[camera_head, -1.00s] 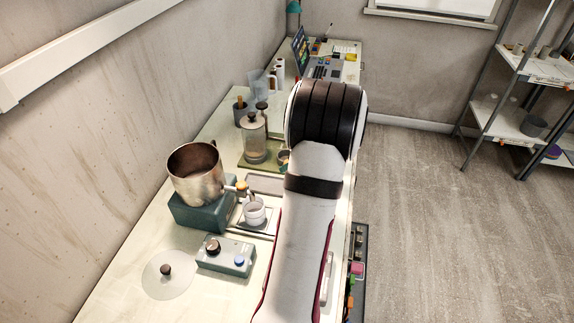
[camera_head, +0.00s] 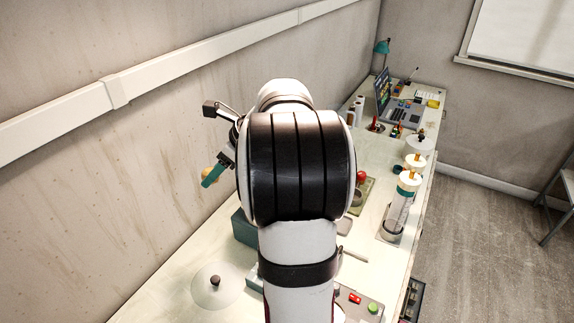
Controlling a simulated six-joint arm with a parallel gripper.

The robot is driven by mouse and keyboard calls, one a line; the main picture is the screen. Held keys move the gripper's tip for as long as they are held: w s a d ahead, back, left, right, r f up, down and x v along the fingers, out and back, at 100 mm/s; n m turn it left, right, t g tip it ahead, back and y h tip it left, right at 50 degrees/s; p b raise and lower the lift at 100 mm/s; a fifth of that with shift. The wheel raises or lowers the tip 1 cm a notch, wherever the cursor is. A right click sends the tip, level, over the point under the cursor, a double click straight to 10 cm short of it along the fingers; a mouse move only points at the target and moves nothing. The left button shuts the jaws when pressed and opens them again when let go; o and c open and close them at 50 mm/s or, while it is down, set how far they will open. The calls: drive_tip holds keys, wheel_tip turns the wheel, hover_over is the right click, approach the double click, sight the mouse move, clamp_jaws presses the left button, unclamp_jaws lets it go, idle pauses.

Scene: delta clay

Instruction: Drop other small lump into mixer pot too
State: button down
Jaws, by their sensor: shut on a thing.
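My gripper (camera_head: 211,176) shows left of my arm, raised in front of the wall, with its teal finger pointing down and left. It is shut on a small yellowish lump (camera_head: 208,174), which is mostly hidden behind the finger. The mixer pot is hidden behind my arm. Only a corner of its teal mixer base (camera_head: 243,229) shows at the arm's left edge, below the gripper. I cannot tell whether the lump is over the pot.
A round pale lid (camera_head: 205,292) with a dark knob lies on the bench at the front left. A clear cylinder (camera_head: 400,210) stands on the right side. A red button and a green button (camera_head: 373,308) show at the front right. A laptop (camera_head: 383,92) stands at the far end.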

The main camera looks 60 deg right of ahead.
drive_tip(key=w+a+r+n+y, duration=0.1)
drive_tip(key=a+r+n, duration=0.1)
drive_tip(key=a, duration=1.3)
drive_tip(key=w+a+r+n+y, duration=0.1)
drive_tip(key=w+a+r+n, duration=0.15)
drive_tip(key=a, duration=1.25)
drive_tip(key=d+f+m+h, duration=0.2)
drive_tip(key=d+m, duration=0.2)
drive_tip(key=d, duration=2)
drive_tip(key=s+d+f+m+h, duration=0.1)
drive_tip(key=s+d, duration=0.4)
drive_tip(key=d, duration=0.4)
drive_tip(key=s+d+f+m, duration=0.2)
drive_tip(key=s+d, duration=0.2)
drive_tip(key=d, duration=0.5)
drive_tip(key=shift+s+d+f, duration=0.1)
drive_tip(key=shift+s+f, duration=0.1)
drive_tip(key=shift+f, duration=1.25)
drive_tip(key=shift+s+d+f, duration=0.1)
drive_tip(key=shift+s+f, duration=0.05)
drive_tip(key=shift+f, duration=1.3)
drive_tip(key=shift+c, duration=1.2)
unclamp_jaws()
